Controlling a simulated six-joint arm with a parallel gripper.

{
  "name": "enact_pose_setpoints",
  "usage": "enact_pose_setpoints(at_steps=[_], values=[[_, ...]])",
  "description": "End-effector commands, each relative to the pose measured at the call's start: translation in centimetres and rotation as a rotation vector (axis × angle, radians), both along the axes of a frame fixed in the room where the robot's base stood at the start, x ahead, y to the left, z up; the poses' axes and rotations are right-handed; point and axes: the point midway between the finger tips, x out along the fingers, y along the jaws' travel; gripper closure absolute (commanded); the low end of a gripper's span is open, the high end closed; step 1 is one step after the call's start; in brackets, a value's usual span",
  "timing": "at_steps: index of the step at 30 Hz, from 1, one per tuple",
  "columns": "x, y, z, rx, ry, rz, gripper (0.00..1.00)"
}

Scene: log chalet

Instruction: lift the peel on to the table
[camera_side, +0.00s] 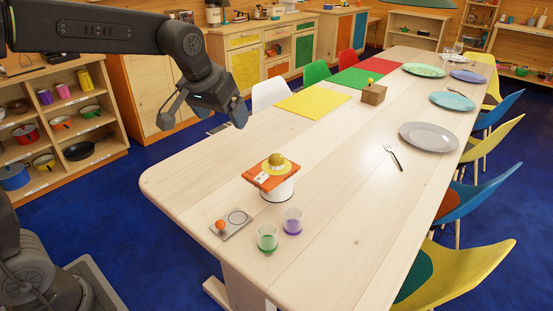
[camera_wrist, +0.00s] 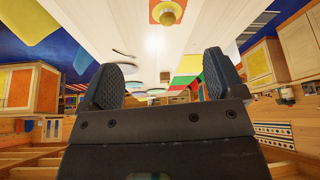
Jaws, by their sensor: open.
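No part is plainly a peel. The likeliest is an orange square board (camera_side: 256,181), lying flat on a white round stand (camera_side: 277,192) on the table (camera_side: 330,230). A yellow disc (camera_side: 267,170) with a golden-brown knob or ball (camera_side: 276,159) sits on the board. The board also shows at the top of the wrist view (camera_wrist: 155,8), with the golden ball (camera_wrist: 167,14). My gripper (camera_side: 238,114) hangs above the table's left edge, up and left of the board and apart from it. In the wrist view its fingers (camera_wrist: 163,80) are open with nothing between them.
A grey tray (camera_side: 231,225) with an orange ball and a ring lies in front of the stand. A green cup (camera_side: 267,238) and a purple cup (camera_side: 292,221) stand beside it. A fork (camera_side: 393,156), plates (camera_side: 429,136) and a wooden block (camera_side: 374,94) lie farther back. The table's middle is clear.

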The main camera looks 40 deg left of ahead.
Motion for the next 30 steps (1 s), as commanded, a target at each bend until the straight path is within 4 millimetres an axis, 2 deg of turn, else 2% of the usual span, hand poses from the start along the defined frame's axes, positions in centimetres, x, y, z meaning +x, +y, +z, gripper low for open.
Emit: enact_pose_setpoints(at_steps=[1, 6, 9, 12, 16, 23, 30], values=[[2.5, 0.3, -1.0, -0.001, 0.013, 0.02, 0.12], [9.6, 1.1, -4.5, -0.003, 0.029, 0.089, 0.12], [13.1, 1.6, -7.0, -0.002, 0.035, 0.124, 0.12], [15.6, 2.0, -9.4, -0.004, 0.039, 0.154, 0.12], [17.5, 2.4, -11.4, -0.003, 0.042, 0.178, 0.12], [18.8, 2.8, -13.8, -0.004, 0.044, 0.189, 0.12], [20.3, 3.4, -18.1, -0.004, 0.045, 0.188, 0.12]])
